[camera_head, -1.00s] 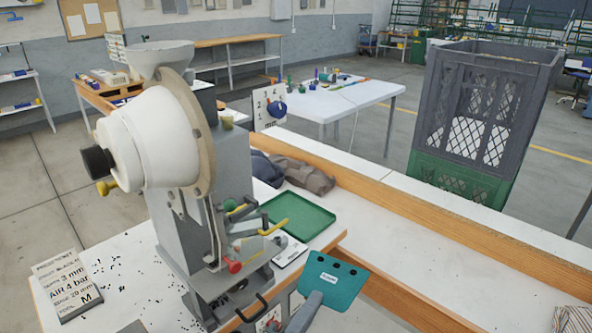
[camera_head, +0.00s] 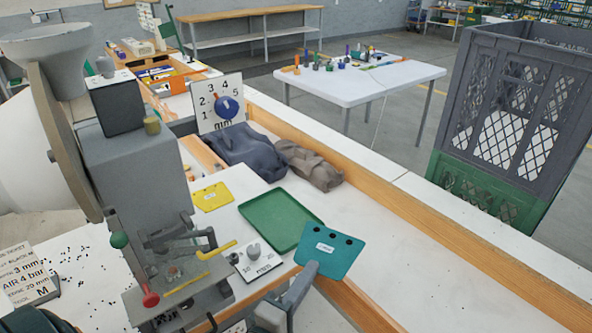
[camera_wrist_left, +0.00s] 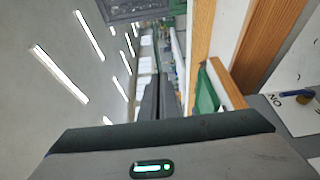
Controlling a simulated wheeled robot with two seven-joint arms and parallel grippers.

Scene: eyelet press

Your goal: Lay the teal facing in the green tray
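The teal facing (camera_head: 332,251) is a flat piece with a small white label and several dark holes along its far edge. My left gripper (camera_head: 308,272) is shut on its near left edge and holds it out, tilted, in front of the bench. In the head view the facing overlaps the near right corner of the green tray (camera_head: 268,240); it appears raised, not lying in it. The tray is flat, shallow and empty. In the left wrist view the gripper fingers (camera_wrist_left: 157,98) point away and the tray (camera_wrist_left: 207,92) shows at right; I cannot make out the facing there. My right gripper is not in view.
The grey press (camera_head: 140,170) stands left of the tray. A yellow piece (camera_head: 212,196) lies behind, with dark cloth (camera_head: 245,150) and brown cloth (camera_head: 310,165). A wooden rail (camera_head: 400,195) runs along the back. The bench right of the tray is clear.

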